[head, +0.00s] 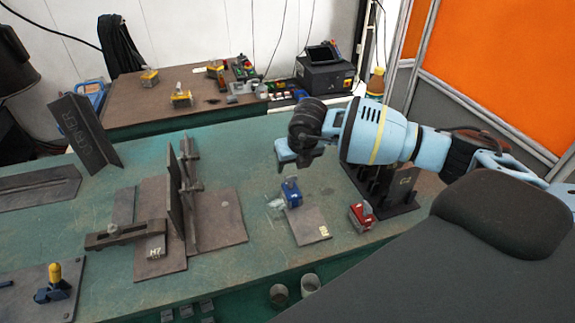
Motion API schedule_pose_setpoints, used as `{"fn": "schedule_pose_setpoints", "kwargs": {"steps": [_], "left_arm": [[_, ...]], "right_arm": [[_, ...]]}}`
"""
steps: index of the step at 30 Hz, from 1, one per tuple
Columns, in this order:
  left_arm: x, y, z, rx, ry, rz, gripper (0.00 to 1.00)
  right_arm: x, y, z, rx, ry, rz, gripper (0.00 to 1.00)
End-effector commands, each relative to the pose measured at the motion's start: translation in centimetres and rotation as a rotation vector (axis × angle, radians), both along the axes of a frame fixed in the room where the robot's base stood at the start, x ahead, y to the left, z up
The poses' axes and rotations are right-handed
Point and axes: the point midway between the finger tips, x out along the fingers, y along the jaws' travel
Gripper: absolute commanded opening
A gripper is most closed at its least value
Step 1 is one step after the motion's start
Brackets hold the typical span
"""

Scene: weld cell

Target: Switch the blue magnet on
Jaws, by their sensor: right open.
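The blue magnet (291,193) is a small blue block standing upright at the far edge of a grey plate (309,226) on the green table. Its switch position is too small to tell. My right gripper (290,160) is open, just above and beyond the magnet in the picture. It looks empty and apart from the magnet. One light blue finger shows clearly; the other is partly hidden by the dark wrist. My left gripper is out of view.
A red magnet (362,215) stands to the right, beside a dark rack (385,193). An upright plate assembly (180,190) with a clamp stands left. A yellow-topped dark blue item (54,285) is front left.

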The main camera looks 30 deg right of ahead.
Motion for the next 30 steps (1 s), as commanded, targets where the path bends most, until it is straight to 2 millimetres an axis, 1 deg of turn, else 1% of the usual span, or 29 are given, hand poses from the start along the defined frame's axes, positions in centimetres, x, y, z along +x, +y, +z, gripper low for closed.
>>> {"fn": "schedule_pose_setpoints", "kwargs": {"steps": [2,8,11,18,21,25,30], "left_arm": [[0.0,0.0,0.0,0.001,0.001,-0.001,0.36],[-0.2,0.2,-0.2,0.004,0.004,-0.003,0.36],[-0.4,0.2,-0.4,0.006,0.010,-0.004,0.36],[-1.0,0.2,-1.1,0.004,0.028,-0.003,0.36],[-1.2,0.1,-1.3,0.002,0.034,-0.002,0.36],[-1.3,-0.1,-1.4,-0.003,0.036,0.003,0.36],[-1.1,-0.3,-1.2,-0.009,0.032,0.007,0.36]], "right_arm": [[0.1,-0.4,0.1,-0.014,-0.003,-0.008,0.60],[0.2,-0.4,-0.2,-0.013,-0.002,-0.008,0.60],[0.5,-0.5,-1.2,-0.012,0.001,-0.008,0.60],[1.8,-0.7,-4.6,-0.011,0.003,-0.008,0.60],[2.3,-0.9,-5.8,-0.012,0.003,-0.008,0.60],[2.7,-1.0,-6.8,-0.011,0.001,-0.005,0.60],[3.0,-1.0,-7.1,-0.011,-0.003,-0.005,0.60]]}}
